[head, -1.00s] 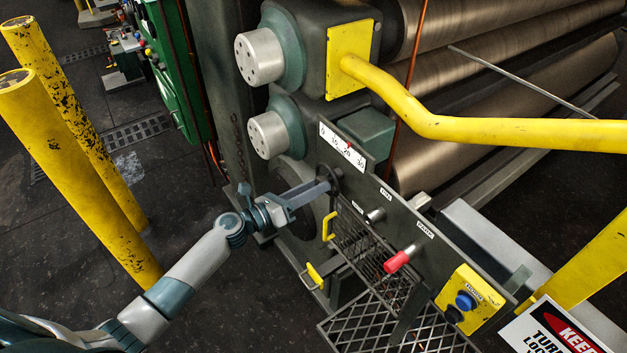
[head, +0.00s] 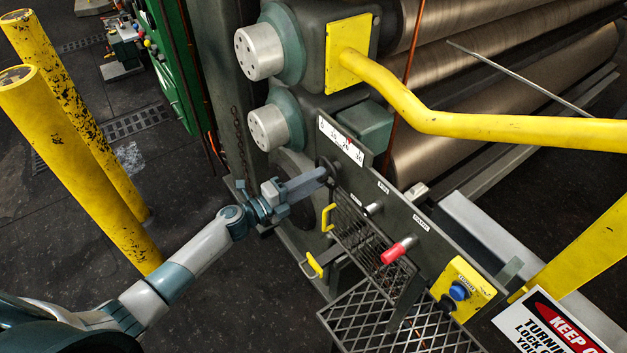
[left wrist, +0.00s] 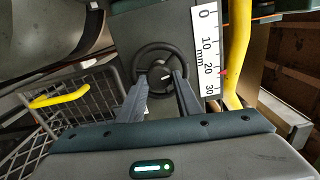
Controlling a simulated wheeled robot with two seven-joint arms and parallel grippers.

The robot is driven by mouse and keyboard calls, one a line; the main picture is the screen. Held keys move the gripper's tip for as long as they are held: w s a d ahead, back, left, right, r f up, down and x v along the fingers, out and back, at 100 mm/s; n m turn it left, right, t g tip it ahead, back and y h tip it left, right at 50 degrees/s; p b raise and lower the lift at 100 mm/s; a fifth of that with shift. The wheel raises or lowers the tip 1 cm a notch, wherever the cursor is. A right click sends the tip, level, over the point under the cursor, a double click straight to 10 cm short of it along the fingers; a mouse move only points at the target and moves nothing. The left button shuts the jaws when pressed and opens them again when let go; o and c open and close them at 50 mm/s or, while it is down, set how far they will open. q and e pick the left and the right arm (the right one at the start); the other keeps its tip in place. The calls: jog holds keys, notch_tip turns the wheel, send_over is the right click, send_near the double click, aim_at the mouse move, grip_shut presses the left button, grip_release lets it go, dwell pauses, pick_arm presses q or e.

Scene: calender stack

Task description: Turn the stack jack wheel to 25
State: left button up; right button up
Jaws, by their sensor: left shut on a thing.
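The stack jack wheel (head: 327,165) is a small dark handwheel on the side of the grey machine panel. In the left wrist view its round rim and hub (left wrist: 160,72) face me. My left gripper (head: 322,174) reaches it from the left. Its two fingers (left wrist: 162,82) are shut on the wheel, one each side of the hub. A white mm scale (left wrist: 208,55) marked 0 to 30 stands beside the wheel, and it also shows in the head view (head: 340,140). Its red pointer (left wrist: 222,73) is a little past 20. My right gripper is out of view.
A yellow handle (head: 328,217) and a mesh guard (head: 358,232) sit below the wheel. A red-handled lever (head: 398,250) and a yellow button box (head: 465,289) are to the right. Yellow posts (head: 85,165) stand at the left. A thick yellow rail (head: 480,130) crosses the rollers.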

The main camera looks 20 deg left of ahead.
pick_arm(q)
jog(key=n, duration=0.6)
dwell(0.4)
jog(key=o, duration=1)
jog(key=shift+o, duration=0.2)
jog(key=shift+s+a, duration=0.1)
jog(key=b+v, duration=0.5)
jog(key=v, duration=1.2)
jog(key=shift+b, duration=0.3)
